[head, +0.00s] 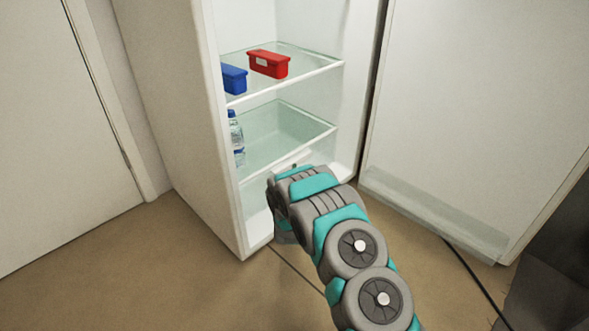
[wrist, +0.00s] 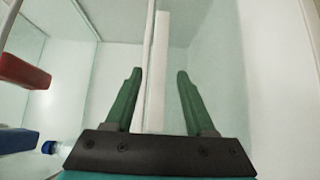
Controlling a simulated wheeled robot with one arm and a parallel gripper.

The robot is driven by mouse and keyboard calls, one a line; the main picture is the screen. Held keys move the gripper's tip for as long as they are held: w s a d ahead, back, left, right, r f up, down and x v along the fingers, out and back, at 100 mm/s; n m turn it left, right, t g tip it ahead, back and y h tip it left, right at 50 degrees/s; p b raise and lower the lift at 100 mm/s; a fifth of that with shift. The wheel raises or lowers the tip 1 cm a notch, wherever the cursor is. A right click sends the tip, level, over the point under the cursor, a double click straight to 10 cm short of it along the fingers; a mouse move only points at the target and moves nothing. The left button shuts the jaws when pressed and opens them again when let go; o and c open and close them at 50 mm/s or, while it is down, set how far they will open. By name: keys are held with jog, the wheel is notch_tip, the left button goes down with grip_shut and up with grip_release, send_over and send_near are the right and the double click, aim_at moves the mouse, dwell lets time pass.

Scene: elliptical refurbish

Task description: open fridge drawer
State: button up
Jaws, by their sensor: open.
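The fridge (head: 180,110) stands open in the head view. A pale edge (head: 262,174) crosses its lower part, where the drawer seems to be; my arm covers much of that area. In the wrist view my gripper (wrist: 160,74) is open, with its two green fingers apart. A long white strip (wrist: 164,50), perhaps the drawer's front edge, shows between the fingers. I cannot tell whether the fingers touch it. The fingertips are hidden behind my arm in the head view.
A red box (head: 268,64) and a blue box (head: 234,79) sit on the upper glass shelf. A water bottle (head: 236,138) stands below, at the left. The fridge door (head: 470,90) is swung open at the right. Bare floor (head: 130,265) lies in front.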

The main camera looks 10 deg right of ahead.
jog(key=shift+w+d+f, duration=0.1)
jog(key=shift+w+d, duration=0.1)
jog(key=shift+w, duration=1.05)
jog(key=shift+w+d, duration=0.2)
jog(key=shift+w, duration=1)
jog(key=shift+c, duration=0.3)
jog(key=c, duration=0.8)
grip_shut()
jog(key=shift+s+f+b, duration=0.1)
jog(key=shift+f+b, duration=0.1)
jog(key=shift+b, duration=0.1)
